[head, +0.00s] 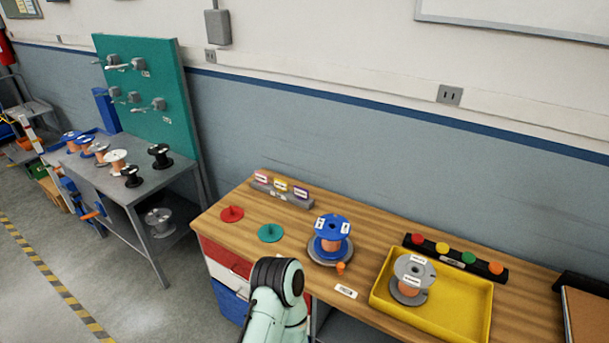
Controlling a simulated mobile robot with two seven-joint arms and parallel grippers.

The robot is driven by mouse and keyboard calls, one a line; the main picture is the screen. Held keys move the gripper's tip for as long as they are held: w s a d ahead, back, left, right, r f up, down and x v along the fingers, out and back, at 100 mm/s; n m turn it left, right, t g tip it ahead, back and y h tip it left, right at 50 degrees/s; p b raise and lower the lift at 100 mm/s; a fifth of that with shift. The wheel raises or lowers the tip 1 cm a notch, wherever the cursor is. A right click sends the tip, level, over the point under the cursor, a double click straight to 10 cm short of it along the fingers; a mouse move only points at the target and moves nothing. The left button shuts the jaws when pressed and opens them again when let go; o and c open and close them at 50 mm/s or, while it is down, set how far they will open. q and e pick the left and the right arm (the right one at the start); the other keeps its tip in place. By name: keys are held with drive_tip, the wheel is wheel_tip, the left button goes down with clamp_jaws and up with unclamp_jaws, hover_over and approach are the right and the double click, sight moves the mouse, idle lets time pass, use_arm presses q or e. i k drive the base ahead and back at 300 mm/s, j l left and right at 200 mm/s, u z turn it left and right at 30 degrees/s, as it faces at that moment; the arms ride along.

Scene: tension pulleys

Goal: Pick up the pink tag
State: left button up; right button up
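A small tag that looks pink (261,177), with a white label, stands at the left end of a grey holder (296,201) at the back left of the wooden table. A yellow tag (281,185) and a purple tag (301,192) stand to its right in the same holder. Neither of my grippers shows. Only a pale green arm link of mine with a dark joint rises at the bottom middle, in front of the table edge and well short of the tags.
The wooden table (236,202) also bears a red disc (231,214), a green disc (270,233), a blue spool (333,226), a yellow tray (462,309) with a grey spool (414,268), and a black rack (460,259) of coloured knobs. A metal bench (163,181) with spools stands left.

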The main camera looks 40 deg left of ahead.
sight(263, 178)
drive_tip(key=j+z, duration=0.25)
drive_tip(key=k+j+z, duration=0.25)
drive_tip(key=j, duration=0.15)
drive_tip(key=j+z, duration=0.2)
drive_tip(key=k+j+z, duration=0.2)
drive_tip(key=j, duration=0.3)
drive_tip(key=k+j+z, duration=0.15)
drive_tip(key=k+j, duration=0.25)
drive_tip(key=j, duration=0.1)
